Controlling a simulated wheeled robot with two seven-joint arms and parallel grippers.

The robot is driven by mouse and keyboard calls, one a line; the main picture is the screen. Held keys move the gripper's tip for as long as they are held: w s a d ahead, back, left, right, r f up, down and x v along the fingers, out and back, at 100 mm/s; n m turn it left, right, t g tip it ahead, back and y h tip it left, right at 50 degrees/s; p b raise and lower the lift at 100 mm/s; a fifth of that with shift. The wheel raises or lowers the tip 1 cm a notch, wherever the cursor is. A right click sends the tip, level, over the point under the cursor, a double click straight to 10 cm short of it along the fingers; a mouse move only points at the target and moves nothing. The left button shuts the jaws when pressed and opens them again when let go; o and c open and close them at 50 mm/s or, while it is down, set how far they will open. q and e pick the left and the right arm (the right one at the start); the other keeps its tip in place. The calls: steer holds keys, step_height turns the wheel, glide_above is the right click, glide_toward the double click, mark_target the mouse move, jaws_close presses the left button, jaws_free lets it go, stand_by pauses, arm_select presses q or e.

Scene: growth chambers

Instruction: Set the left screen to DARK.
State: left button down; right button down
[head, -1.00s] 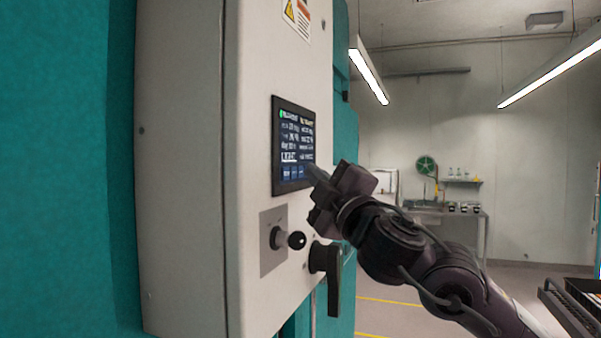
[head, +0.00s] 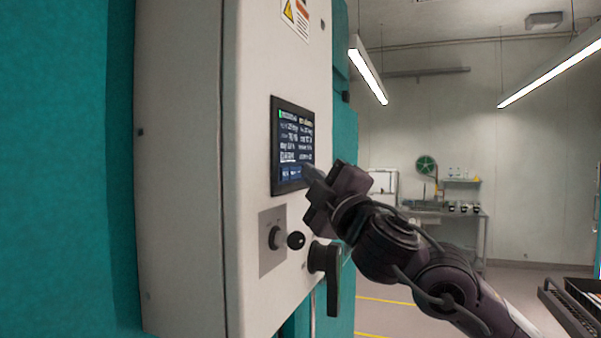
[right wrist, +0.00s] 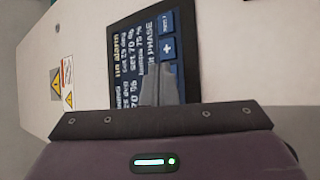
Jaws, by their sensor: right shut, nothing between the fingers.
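The screen (head: 290,128) is a dark touch panel with small white text and a row of blue buttons along its bottom, set in a pale cabinet door. It also shows sideways in the right wrist view (right wrist: 128,45), with a blue plus button (right wrist: 167,47) near the fingers. My right gripper (head: 307,169) is shut and empty, its fingertips at the lower right of the screen, covering the right end of the button row. In the right wrist view its fingers (right wrist: 160,88) overlap the screen; I cannot tell whether they touch it. My left gripper is not in view.
Below the screen are a black knob (head: 276,238) on a grey plate and a black door handle (head: 333,275). Warning labels (head: 296,16) sit above. A bench (head: 450,222) stands far back, and a dark tray (head: 575,305) is at the lower right.

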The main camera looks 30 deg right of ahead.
steer(key=shift+s+d, duration=0.45)
steer(key=shift+s, duration=0.15)
steer(key=s+d+b, duration=0.3)
steer(key=shift+s+d, duration=0.1)
steer(key=shift+s, duration=0.25)
stand_by(0.8)
